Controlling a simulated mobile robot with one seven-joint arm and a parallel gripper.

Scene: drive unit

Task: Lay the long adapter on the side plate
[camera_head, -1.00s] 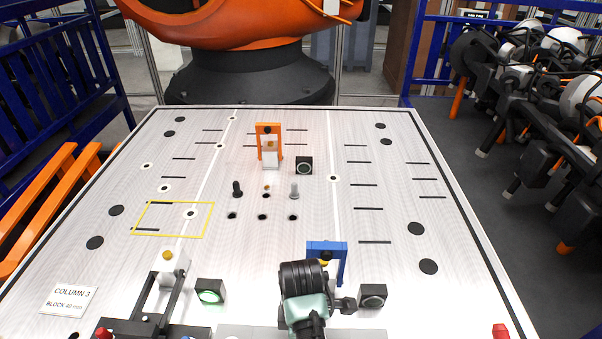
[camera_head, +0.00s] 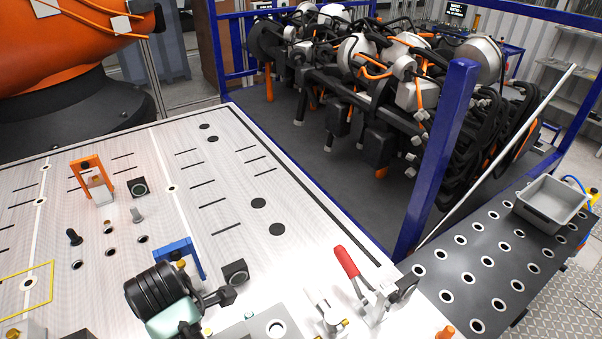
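A black pin (camera_head: 74,237) and a grey pin (camera_head: 137,215) stand upright on the pale work plate (camera_head: 230,220). I cannot tell which piece, if any, is the long adapter. A dark plate with rows of ringed holes (camera_head: 462,267) lies at the right beyond the work plate; it appears to be the side plate. The dark end of my arm, with my gripper (camera_head: 162,290), is over the front of the work plate, just before the blue arch (camera_head: 180,255). Its fingertips are hidden, so I cannot see whether it holds anything.
A red-handled clamp (camera_head: 348,262) stands at the work plate's front right. A grey bin (camera_head: 550,205) sits on the dark plate's far end. A blue post (camera_head: 437,160) rises between the two plates. An orange arch (camera_head: 92,178) stands farther back. The dark plate's near part is bare.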

